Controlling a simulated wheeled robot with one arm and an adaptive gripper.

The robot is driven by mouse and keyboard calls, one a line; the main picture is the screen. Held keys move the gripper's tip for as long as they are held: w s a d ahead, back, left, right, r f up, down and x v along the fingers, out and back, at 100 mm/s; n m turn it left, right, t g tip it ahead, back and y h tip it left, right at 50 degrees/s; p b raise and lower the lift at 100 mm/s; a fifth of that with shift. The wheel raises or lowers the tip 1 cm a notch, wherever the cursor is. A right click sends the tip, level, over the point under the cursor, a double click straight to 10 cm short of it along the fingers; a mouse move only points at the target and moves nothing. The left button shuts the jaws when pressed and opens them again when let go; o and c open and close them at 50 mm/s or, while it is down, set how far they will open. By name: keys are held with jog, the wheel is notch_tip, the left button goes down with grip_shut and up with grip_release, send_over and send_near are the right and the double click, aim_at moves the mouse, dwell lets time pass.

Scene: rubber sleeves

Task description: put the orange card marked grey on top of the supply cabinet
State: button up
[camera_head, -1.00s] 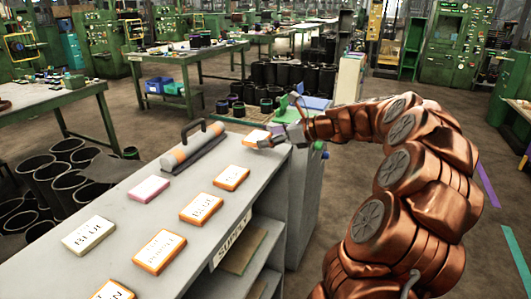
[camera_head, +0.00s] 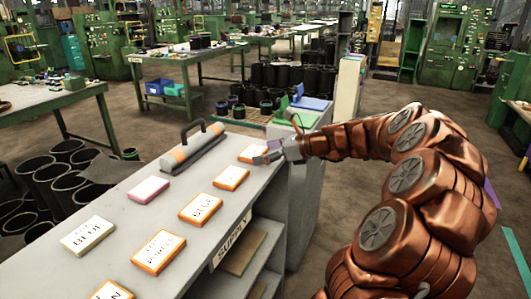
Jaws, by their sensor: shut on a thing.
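The supply cabinet (camera_head: 125,222) is grey, with a "SUPPLY" label on its front edge and open shelves below. My gripper (camera_head: 268,156) is over the far right end of its top, shut on an orange-edged card (camera_head: 251,154) with a white face. The card lies flat, at or just above the top; I cannot tell if it touches. Its marking is too small to read. Other orange cards stand in a row on the top: one close by (camera_head: 231,177), one in the middle (camera_head: 201,207), one nearer (camera_head: 159,251) and one cut off at the bottom edge (camera_head: 112,291).
A pink block (camera_head: 149,189), a cream card (camera_head: 88,235) and a grey and orange tool with a black handle (camera_head: 192,148) lie on the cabinet's left side. A grey unit with green and blue items (camera_head: 306,115) stands behind my gripper. Black tubes (camera_head: 55,175) stand on the floor at left.

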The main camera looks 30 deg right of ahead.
jog(key=o, duration=0.9)
jog(key=shift+f, duration=0.1)
jog(key=shift+s+r, duration=0.1)
jog(key=shift+r, duration=0.1)
jog(key=v, duration=1.1)
jog(key=shift+s+d, duration=0.2)
jog(key=shift+s, duration=0.2)
